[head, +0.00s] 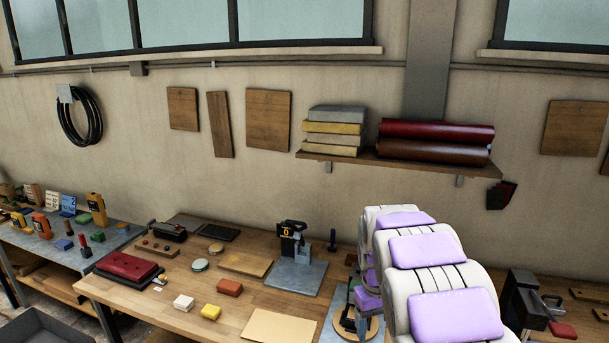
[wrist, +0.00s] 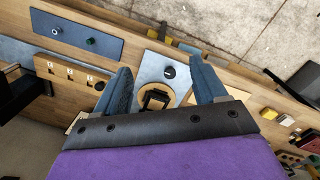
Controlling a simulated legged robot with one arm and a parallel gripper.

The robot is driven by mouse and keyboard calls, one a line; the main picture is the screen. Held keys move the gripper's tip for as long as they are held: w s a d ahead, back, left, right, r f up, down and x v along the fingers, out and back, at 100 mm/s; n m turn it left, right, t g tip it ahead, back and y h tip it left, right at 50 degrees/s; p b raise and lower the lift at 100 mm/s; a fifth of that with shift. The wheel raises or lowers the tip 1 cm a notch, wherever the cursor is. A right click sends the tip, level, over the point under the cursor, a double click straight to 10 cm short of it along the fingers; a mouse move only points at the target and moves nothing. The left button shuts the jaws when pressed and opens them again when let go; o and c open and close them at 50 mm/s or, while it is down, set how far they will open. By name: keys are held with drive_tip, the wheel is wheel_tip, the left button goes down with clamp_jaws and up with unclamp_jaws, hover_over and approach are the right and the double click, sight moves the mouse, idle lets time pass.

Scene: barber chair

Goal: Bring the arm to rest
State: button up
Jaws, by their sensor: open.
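My arm is folded at the right of the head view, its pale links with purple pads standing over the workbench (head: 180,272). My gripper (wrist: 161,84) shows in the wrist view with its two blue-grey fingers spread wide and nothing held between them. Beyond the fingers and below them lies a grey plate (wrist: 153,66) with a round wooden disc (wrist: 142,108) and a black fixture (wrist: 156,98) on it.
A black press-like device (head: 291,238) stands left of my arm. A wall shelf (head: 390,162) with rolls (head: 436,132) is behind. Tools (head: 524,300) stand at right.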

drive_tip(key=s+a+m+b, duration=0.1)
drive_tip(key=s+b, duration=0.1)
drive_tip(key=s, duration=1.6)
drive_tip(key=s+a+f+m+g+b, duration=0.1)
drive_tip(key=s+b, duration=0.1)
drive_tip(key=s, duration=1.7)
drive_tip(key=shift+s+a+f+m+y, duration=0.2)
drive_tip(key=shift+s+a+m+y, duration=0.1)
drive_tip(key=shift+a+y, duration=0.1)
drive_tip(key=shift+c, duration=0.5)
